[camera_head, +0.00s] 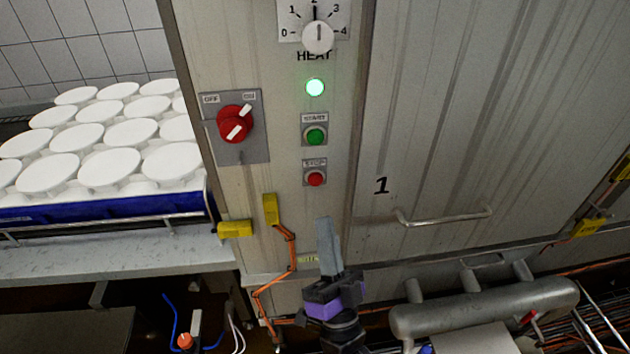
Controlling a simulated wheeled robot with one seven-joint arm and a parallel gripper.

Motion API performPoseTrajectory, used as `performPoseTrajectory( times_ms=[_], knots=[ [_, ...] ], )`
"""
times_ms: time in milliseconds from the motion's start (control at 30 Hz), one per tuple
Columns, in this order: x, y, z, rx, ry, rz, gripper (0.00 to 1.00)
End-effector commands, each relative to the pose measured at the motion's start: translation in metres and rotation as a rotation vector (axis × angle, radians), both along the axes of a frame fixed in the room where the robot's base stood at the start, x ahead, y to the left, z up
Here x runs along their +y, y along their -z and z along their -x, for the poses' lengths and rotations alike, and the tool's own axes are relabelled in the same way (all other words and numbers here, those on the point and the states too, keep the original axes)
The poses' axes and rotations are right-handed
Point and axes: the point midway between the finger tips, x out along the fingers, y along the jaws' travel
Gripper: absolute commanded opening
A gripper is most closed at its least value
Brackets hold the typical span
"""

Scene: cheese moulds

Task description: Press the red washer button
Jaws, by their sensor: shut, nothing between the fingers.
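A small round red button (316,179) sits on a grey plate marked STOP, on the front panel of the metal washer cabinet. A green button (315,135) marked START is directly above it, and a green lamp (315,88) glows above that. My gripper (323,222) is shut and empty, with its fingers pointing up toward the panel. The fingertips appear just below the red button in the picture and do not cover it. I cannot tell how far they are from the panel.
A red rotary switch (235,124) marked OFF and ON is left of the buttons. A HEAT dial (317,37) is at the top. A door handle (445,218) projects at right. White moulds (108,168) fill a blue crate (110,207) at left. An orange cable (291,258) hangs below.

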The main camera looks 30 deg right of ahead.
Motion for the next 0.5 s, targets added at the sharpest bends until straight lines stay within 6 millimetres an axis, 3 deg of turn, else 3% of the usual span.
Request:
performPoseTrajectory(
  times_ms=[500],
  knots=[
    [-0.020, 0.003, -0.061, -0.001, 0.001, -0.001, 0.00]
  ],
)
